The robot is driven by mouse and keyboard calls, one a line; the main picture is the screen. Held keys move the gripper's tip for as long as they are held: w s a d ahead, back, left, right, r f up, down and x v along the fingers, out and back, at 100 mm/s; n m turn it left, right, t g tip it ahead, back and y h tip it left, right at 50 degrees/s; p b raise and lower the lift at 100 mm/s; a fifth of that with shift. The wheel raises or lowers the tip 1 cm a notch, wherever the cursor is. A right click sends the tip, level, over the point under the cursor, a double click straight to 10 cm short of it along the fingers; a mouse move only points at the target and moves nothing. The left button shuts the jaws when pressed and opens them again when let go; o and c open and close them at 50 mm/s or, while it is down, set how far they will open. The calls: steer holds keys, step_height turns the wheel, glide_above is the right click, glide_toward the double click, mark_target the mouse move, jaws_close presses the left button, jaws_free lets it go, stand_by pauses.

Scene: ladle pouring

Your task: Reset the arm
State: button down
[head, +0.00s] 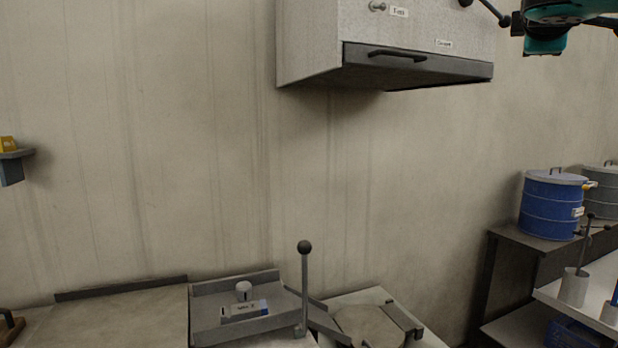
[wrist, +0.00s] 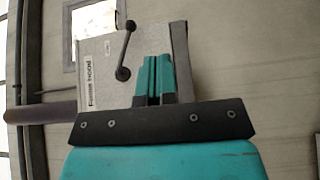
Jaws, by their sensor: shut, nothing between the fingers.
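My gripper (wrist: 152,76) shows in the wrist view with its teal fingers together and nothing between them. Behind it in that view is a grey box labelled as a fume hood (wrist: 95,62), with a black ball-ended handle (wrist: 127,50). In the head view a teal and black part of my arm (head: 548,38) shows at the top right corner, beside the hood. The fingertips cannot be made out there. The fume hood (head: 330,30) hangs on the wall at the top, with a dark front bar handle (head: 397,55).
Below are a grey tray (head: 205,318) with a small labelled device (head: 245,309), and an upright ball-topped lever (head: 305,275). A blue drum (head: 550,205) stands on a dark table at the right. A grey holder (head: 574,288) stands on a pale shelf. The wall's middle is clear.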

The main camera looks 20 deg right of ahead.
steer(key=w+a+f+n+t+y, duration=0.1)
steer(key=w+a+f+y, duration=0.55)
steer(key=a+f, duration=0.3)
steer(key=s+a+f+g+y, duration=0.2)
steer(key=s+a+f+y, duration=0.15)
steer(key=a+f, duration=0.55)
steer(key=s+a+f+g+y, duration=0.2)
steer(key=a+f+y, duration=0.3)
steer(key=a+f, duration=0.35)
steer(key=s+a+f+g+y, duration=0.1)
steer(key=s+a+f+g, duration=0.3)
steer(key=s, duration=0.6)
steer(key=s+a+f+m+g+y, duration=0.1)
steer(key=s+a+f+g+y, duration=0.1)
steer(key=s+a+f+g, duration=0.2)
steer(key=s+a+f, duration=0.3)
steer(key=s+f, duration=0.2)
steer(key=s, duration=0.1)
steer(key=shift+s+a+f, duration=0.15)
steer(key=shift+a+f, duration=0.25)
